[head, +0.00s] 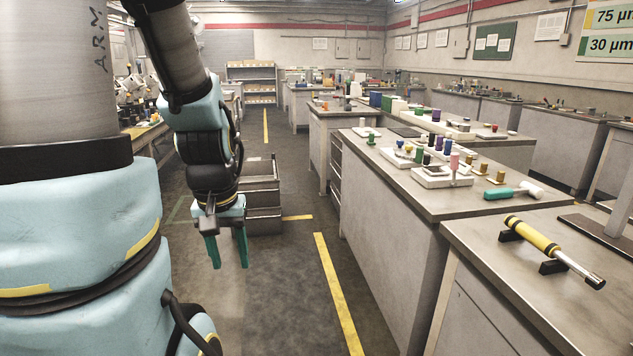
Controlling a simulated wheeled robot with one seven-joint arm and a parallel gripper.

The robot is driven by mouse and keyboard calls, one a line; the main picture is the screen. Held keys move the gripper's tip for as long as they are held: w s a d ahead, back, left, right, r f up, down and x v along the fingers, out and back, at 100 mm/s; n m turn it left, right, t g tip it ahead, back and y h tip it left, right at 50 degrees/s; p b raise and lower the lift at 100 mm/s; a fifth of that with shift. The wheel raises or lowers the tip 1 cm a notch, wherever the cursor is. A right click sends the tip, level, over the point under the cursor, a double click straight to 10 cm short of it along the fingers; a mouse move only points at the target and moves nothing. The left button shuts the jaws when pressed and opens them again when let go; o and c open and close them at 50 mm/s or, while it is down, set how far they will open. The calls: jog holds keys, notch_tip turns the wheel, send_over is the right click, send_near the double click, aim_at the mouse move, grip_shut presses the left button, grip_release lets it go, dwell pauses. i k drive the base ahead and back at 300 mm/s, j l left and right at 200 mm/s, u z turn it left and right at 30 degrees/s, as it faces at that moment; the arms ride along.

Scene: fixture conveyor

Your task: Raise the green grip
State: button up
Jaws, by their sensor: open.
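Several coloured grips stand on white fixtures on the grey bench. A green grip (371,138) stands upright at the bench's far left end, next to a small white block. Another green grip (418,155) stands in a row of coloured grips nearer the middle. A mallet with a teal-green handle (499,193) lies on its side nearer me. I cannot tell from the picture which green one is meant. My gripper (228,252) has teal fingers that point down, spread apart and empty. It hangs over the floor aisle, left of the bench and well apart from all grips.
The grey bench top (402,187) also holds a pink grip (454,161) on a white fixture and several tan pieces. A yellow-handled tool (533,236) rests on black supports on the nearer bench.

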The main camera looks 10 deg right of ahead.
aim_at(419, 150)
jog(key=i, duration=0.7)
jog(key=i+l+u, duration=0.1)
jog(key=i, duration=0.6)
jog(key=i+l+z, duration=0.55)
jog(key=i, duration=0.2)
jog(key=i+l, duration=0.1)
jog(key=i+l+z, duration=0.1)
jog(key=l, duration=0.25)
